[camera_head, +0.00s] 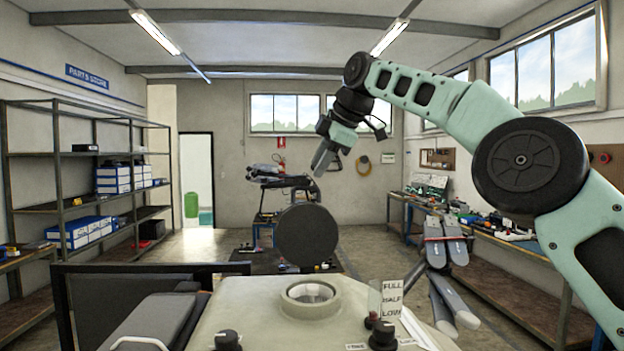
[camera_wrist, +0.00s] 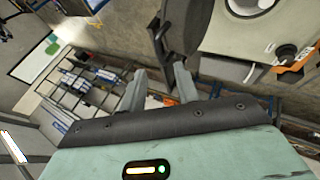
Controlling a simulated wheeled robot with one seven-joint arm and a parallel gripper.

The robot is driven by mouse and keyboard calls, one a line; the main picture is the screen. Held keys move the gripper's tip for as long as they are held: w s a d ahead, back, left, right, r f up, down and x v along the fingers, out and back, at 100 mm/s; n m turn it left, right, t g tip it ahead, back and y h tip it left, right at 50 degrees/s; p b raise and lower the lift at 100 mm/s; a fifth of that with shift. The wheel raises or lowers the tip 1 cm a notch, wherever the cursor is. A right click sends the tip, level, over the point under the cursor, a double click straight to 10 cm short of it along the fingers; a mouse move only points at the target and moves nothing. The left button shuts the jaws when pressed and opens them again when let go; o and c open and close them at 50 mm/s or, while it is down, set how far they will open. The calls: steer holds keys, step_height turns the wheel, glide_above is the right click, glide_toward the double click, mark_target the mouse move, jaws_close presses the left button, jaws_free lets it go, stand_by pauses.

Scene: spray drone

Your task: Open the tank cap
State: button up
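The tank cap (camera_head: 307,236) is a dark round disc standing upright, swung up at the far side of the pale tank's round opening (camera_head: 311,293). The opening is uncovered. In the wrist view the cap (camera_wrist: 174,28) shows nearly edge-on beside the opening (camera_wrist: 250,6), partly cut off by the top edge. My gripper (camera_head: 321,160) is above the cap in the head view and apart from it. In the wrist view my gripper (camera_wrist: 158,90) has its two fingers spread, with nothing held between them.
The tank top (camera_head: 262,318) carries dark knobs (camera_head: 383,336) and a FULL/HALF/LOW label (camera_head: 391,298). Folded grey drone arms (camera_head: 446,270) stand at its right. Shelves (camera_head: 85,180) line the left wall, and a workbench (camera_head: 480,237) the right. Air around my gripper is clear.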

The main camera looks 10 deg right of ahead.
steer(key=v, duration=0.5)
steer(key=shift+s+d+r, duration=0.15)
steer(key=shift+r, duration=0.2)
